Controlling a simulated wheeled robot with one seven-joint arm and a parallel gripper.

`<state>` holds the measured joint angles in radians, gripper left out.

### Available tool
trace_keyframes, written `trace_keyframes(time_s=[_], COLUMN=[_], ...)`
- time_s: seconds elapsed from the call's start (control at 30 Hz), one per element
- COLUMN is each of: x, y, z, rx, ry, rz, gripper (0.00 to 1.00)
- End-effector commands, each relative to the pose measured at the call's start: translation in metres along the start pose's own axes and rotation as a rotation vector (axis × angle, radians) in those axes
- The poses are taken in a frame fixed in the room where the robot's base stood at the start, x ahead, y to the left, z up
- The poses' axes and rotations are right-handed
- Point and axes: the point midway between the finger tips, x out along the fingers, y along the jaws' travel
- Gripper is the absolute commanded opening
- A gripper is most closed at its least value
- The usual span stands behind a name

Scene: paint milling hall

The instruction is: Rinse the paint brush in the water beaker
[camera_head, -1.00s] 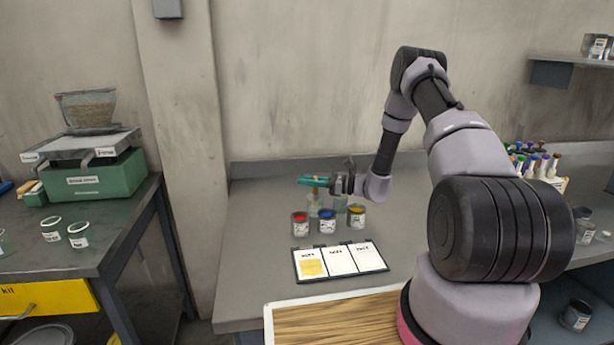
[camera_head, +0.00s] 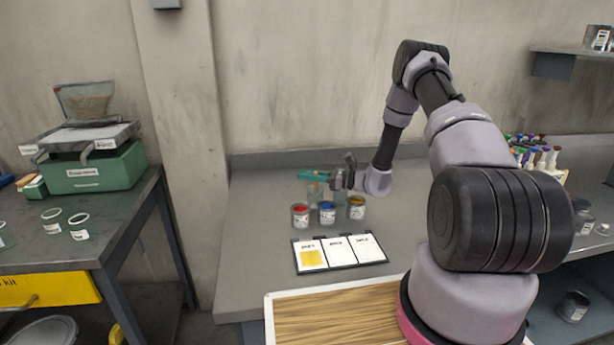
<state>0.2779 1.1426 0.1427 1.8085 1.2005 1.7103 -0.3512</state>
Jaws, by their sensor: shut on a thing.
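My gripper (camera_head: 316,175) is at the end of the arm, over the middle of the grey bench, with a teal part pointing left. It is shut on the paint brush (camera_head: 317,182), of which only a small brownish bit shows below the teal part. The clear water beaker (camera_head: 315,195) stands right under it, behind the paint cans. The brush's lower end is at the beaker's mouth or inside it; I cannot tell which at this size.
Red (camera_head: 300,215), blue (camera_head: 327,213) and yellow (camera_head: 357,208) paint cans stand close in front of the beaker. A three-panel card (camera_head: 340,254), its left panel painted yellow, lies nearer. Bottles (camera_head: 543,158) stand at the right. The bench's left part is clear.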

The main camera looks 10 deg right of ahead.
Motion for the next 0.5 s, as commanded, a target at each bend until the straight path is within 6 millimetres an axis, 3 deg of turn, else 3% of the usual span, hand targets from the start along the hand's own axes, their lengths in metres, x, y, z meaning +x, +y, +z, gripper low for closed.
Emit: trace_keyframes(time_s=[0.5], x=[0.0031], y=[-0.0069], z=[0.0], rx=[-0.001], ry=[0.0], rz=[0.0], gripper=[0.0])
